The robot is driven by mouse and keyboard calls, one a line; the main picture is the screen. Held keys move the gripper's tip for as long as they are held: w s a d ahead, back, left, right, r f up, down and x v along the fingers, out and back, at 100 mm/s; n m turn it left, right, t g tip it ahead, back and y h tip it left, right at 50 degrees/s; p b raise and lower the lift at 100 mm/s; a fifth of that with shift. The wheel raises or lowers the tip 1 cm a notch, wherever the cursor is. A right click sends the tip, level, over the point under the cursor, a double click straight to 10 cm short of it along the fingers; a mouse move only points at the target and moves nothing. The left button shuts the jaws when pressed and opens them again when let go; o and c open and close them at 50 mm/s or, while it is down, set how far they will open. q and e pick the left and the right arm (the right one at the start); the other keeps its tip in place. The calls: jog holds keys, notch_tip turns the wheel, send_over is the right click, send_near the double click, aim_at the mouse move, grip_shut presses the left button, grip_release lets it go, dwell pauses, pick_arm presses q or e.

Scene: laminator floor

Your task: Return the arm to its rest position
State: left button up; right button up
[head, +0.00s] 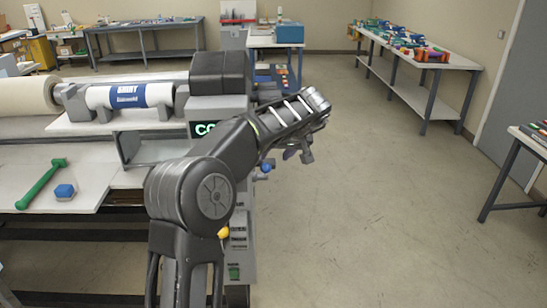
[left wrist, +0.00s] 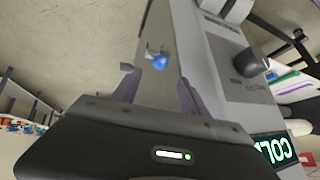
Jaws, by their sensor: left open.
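My left arm rises from the bottom of the head view and bends to the right in front of the laminator (head: 217,108). My left gripper (head: 287,160) is at its end, pointing down beside the machine's right end. In the left wrist view the two fingers (left wrist: 157,92) stand apart with nothing held between them. A blue ball knob (left wrist: 160,62) on the machine's grey side shows beyond the fingertips; the blue knob also shows in the head view (head: 266,167). A green lit display (left wrist: 275,151) is on the laminator. My right gripper is not in view.
A long bench (head: 415,73) with colourful items stands at back right. The floor at right (head: 390,220) is clear.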

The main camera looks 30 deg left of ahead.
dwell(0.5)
pick_arm(q)
jog(key=w+d+f+n+t+y, duration=0.2)
jog(key=w+d+f+n+t, duration=0.1)
jog(key=w+f+t, duration=0.3)
jog(key=s+d+f+m+h+b, duration=0.1)
jog(key=s+d+f+m+h, duration=0.15)
jog(key=d+f, duration=0.7)
jog(key=s+d+f+m+h, duration=0.2)
jog(key=d+f+h, duration=0.35)
jog(key=f, duration=0.75)
jog(key=s+d+f+m+g+h+b, duration=0.1)
jog(key=s+d+f+m+g+h, duration=0.15)
jog(key=s+d+f, duration=0.95)
jog(key=s+d+f+m+g, duration=0.1)
jog(key=s+d+f+g, duration=0.1)
jog(key=s, duration=0.6)
jog(key=s+d+f+m+g+h+b, duration=0.1)
jog(key=s+d+f+g, duration=0.1)
jog(key=s, duration=0.7)
jog(key=s+d+f+m+g+h, duration=0.1)
jog(key=s+d+f+g, duration=0.1)
jog(key=s, duration=0.6)
jog(key=x, duration=0.2)
jog(key=shift+s+f, duration=0.25)
jog(key=shift+f, duration=0.1)
